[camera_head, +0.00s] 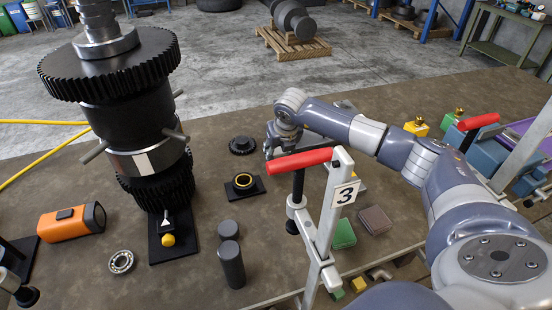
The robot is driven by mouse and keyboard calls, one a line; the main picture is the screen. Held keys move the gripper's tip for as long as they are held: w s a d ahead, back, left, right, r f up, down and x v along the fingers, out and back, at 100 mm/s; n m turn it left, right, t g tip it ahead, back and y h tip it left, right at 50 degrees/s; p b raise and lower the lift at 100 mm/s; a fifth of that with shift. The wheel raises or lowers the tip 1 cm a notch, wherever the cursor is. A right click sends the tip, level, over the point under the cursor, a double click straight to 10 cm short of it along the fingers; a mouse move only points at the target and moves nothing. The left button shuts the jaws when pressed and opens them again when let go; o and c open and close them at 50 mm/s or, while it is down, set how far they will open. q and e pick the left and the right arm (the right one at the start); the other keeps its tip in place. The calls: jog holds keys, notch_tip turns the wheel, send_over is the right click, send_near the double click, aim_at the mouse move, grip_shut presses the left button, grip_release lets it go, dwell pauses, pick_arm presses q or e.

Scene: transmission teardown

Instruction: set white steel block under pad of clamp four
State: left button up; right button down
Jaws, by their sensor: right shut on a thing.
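My right gripper (272,151) is shut above the bench, just behind the red handle of a clamp marked 3 (336,205). What it grips is small and mostly hidden, and I cannot make it out. No white steel block shows clearly. Another clamp with a red handle (478,121) stands at the right, partly behind my right arm; its number and pad are not visible. Part of a further clamp (19,290) shows at the lower left corner, with no number visible. My left gripper is not in view.
A tall dark gear shaft (128,105) stands at the left of the brown bench (85,255). Two dark cylinders (231,262), a bearing ring (121,262), an orange device (71,223) and a black gear (242,145) lie about.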

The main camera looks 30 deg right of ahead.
jog(key=shift+f+p, duration=0.5)
jog(key=shift+f, duration=1.1)
jog(key=c, duration=1.5)
grip_release()
jog(key=shift+f, duration=0.25)
jog(key=o, duration=0.5)
jog(key=shift+s+a+r, duration=0.1)
jog(key=shift+r, duration=0.05)
jog(key=shift+c, duration=0.2)
